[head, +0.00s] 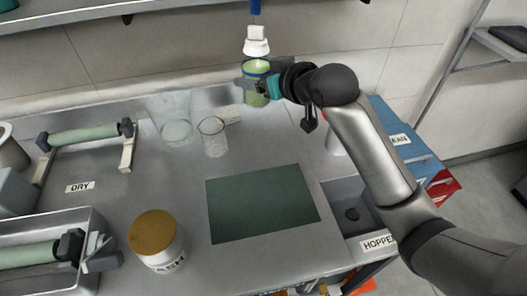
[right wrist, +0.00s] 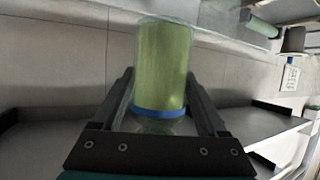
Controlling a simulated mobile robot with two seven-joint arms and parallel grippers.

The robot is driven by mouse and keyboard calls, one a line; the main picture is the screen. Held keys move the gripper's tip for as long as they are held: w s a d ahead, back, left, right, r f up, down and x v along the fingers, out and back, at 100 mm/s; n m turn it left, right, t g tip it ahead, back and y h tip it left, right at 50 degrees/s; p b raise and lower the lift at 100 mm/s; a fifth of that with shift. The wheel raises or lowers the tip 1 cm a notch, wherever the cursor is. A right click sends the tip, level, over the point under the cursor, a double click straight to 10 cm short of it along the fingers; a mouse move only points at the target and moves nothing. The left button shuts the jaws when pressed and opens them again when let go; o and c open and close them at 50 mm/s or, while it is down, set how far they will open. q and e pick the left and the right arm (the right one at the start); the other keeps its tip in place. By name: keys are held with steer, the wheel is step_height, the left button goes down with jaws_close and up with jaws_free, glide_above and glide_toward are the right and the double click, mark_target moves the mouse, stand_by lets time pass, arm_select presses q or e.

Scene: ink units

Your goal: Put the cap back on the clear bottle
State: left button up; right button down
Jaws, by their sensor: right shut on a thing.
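My right gripper (head: 256,86) is shut on a clear container of green liquid with a blue band, the clear bottle (head: 257,68). It holds the bottle up near the back wall. The bottle fills the middle of the right wrist view (right wrist: 163,60), between the two fingers (right wrist: 165,112). A white cap-like piece (head: 256,42) is just above the bottle, below a blue rod (head: 255,7); I cannot tell whether it touches the bottle. My left gripper is not in view.
A clear beaker (head: 213,138) and a wider clear glass (head: 176,132) stand at the back. A gold-lidded jar (head: 156,258), a green mat (head: 262,203) and green rollers (head: 85,135) are on the counter. A shelf (head: 85,13) runs above; a hopper opening (head: 352,214) is at right.

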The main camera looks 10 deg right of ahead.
steer(key=shift+s+a+r, duration=0.1)
steer(key=shift+s, duration=0.05)
arm_select(q)
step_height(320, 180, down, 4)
steer(key=b, duration=0.4)
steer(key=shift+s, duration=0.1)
arm_select(e)
step_height(320, 180, down, 16)
steer(key=shift+r, duration=0.2)
arm_select(q)
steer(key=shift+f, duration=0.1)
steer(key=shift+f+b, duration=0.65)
steer(key=shift+b, duration=0.05)
arm_select(e)
steer(key=shift+f, duration=2.15)
steer(key=shift+f, duration=0.15)
jaws_free()
steer(key=shift+f, duration=0.1)
